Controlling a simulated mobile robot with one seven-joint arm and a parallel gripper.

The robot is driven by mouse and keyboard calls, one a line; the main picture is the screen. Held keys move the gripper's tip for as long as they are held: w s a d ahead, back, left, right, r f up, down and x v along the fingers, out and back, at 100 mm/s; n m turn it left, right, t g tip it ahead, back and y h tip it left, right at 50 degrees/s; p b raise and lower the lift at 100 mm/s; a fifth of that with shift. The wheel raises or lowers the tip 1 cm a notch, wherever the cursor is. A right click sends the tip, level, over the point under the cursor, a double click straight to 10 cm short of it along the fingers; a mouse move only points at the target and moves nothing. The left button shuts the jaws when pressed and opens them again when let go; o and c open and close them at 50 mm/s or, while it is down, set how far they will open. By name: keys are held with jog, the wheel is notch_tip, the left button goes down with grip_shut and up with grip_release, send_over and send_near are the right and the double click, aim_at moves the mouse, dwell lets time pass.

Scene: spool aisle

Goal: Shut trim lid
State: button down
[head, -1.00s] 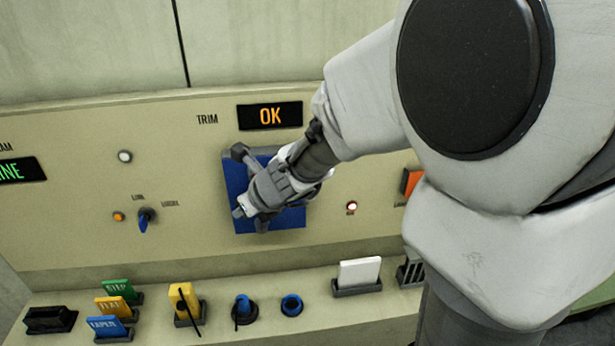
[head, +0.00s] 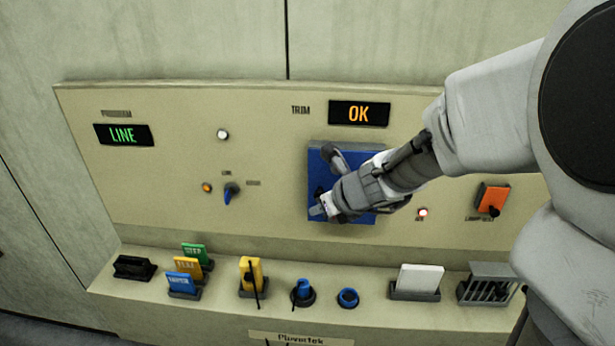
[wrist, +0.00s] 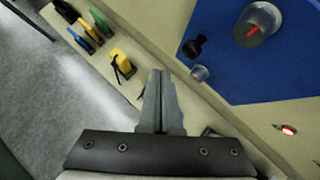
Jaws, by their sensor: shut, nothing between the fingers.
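The blue square trim panel (head: 345,212) sits on the beige console below the TRIM display (head: 358,113), which reads OK. My gripper (head: 322,208) is in front of its lower left part and hides much of it. The wrist view shows the blue panel (wrist: 255,75) at the upper right, with a grey knob bearing a red mark (wrist: 257,22), a black knob (wrist: 194,46) and a small grey peg (wrist: 200,73). I cannot make out a separate lid. My gripper's fingers (wrist: 160,76) are together and empty, apart from these knobs in the wrist picture.
A blue selector (head: 230,193) is left of the panel, an orange part (head: 492,198) right.

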jog(key=s+r+n+g, duration=0.1)
jog(key=s+r+n, duration=0.6)
jog(key=s+n, duration=0.45)
jog(key=s+d+f+n+h+b, duration=0.1)
jog(key=s+d+n, duration=0.3)
jog(key=n, duration=0.5)
jog(key=s+d+f+n+g+h+b, duration=0.1)
jog(key=s+d+n+h+b, duration=0.2)
jog(key=s+n, duration=0.5)
jog(key=shift+d+f+n, duration=0.35)
jog(key=shift+n, duration=0.6)
jog(key=shift+w, duration=0.1)
